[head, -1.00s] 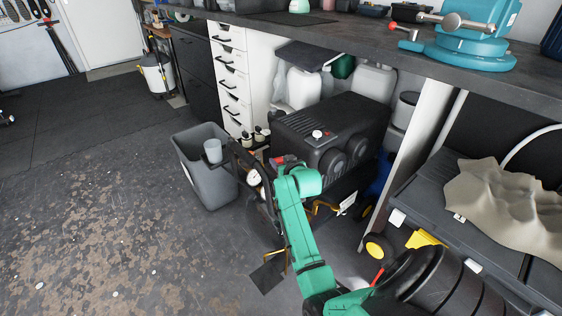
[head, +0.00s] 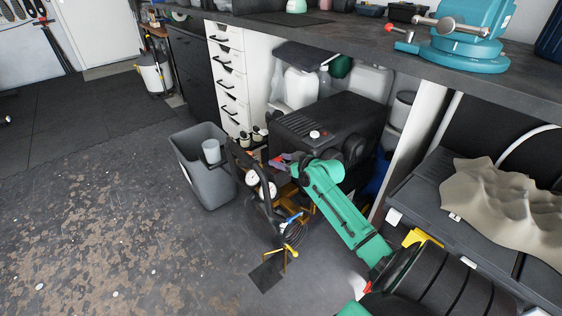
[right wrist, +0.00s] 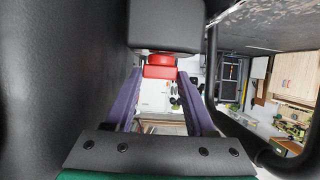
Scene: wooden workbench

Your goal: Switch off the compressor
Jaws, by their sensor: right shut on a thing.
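The compressor (head: 335,112) is a black-housed machine under the workbench, with round pressure gauges on its front left; one white gauge (head: 253,178) shows clearly. My right gripper (head: 286,161) is at its front, by the gauges, with the green arm reaching in from lower right. In the right wrist view, a red switch knob (right wrist: 160,60) sits below a black block (right wrist: 166,25). The two purple fingers of my right gripper (right wrist: 160,76) are shut on the red knob, one on each side. In the head view the wrist partly hides this contact. My left gripper is not in view.
A grey bin (head: 204,180) stands left of the compressor. White drawers (head: 226,75) stand behind it. The floor at left is open.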

